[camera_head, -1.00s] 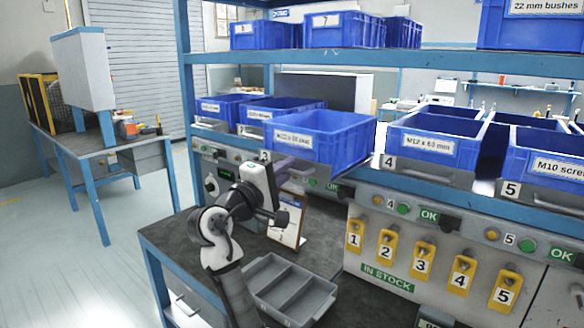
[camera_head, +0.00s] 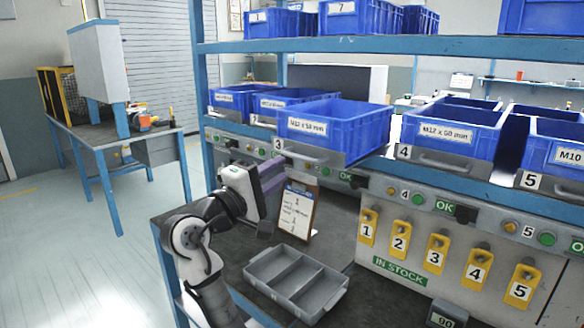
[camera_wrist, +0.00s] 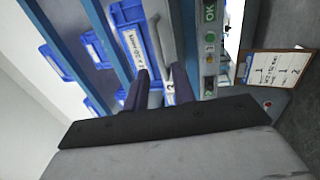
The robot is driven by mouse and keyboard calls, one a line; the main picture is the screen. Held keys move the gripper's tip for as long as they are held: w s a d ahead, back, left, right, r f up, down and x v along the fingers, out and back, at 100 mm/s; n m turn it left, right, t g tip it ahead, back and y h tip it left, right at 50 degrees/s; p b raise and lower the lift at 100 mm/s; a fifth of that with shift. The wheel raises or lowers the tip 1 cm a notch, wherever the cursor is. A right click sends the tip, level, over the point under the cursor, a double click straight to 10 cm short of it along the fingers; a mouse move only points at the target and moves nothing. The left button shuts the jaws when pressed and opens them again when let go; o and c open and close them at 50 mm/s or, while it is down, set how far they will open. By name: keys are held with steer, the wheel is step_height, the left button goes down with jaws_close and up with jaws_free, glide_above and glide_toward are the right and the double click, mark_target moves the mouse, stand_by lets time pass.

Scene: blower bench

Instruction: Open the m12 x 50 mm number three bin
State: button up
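The blue M12 x 50 mm bin (camera_head: 335,133) sits on drawer number three of the lower shelf. Its front stands out past the line of the bins beside it. A grey bar handle (camera_head: 306,157) runs along its front. In the wrist view the bin label (camera_wrist: 132,50) and the handle (camera_wrist: 157,38) show ahead of my fingers. My gripper (camera_head: 277,178) is below and left of the handle in the head view, its two dark fingers spread with nothing between them. In the wrist view the gripper (camera_wrist: 160,75) looks open and apart from the handle.
Below are a grey divided tray (camera_head: 295,284) and a clipboard (camera_head: 298,209) on the dark bench. The M12 x 60 mm bin (camera_head: 447,133) stands to the right. Yellow numbered tags (camera_head: 435,254) hang on the front panel. Open floor lies left.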

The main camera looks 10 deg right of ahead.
steer(key=b+v, duration=0.1)
steer(key=v, duration=0.5)
steer(key=shift+s+a, duration=0.1)
steer(key=shift+a, duration=0.05)
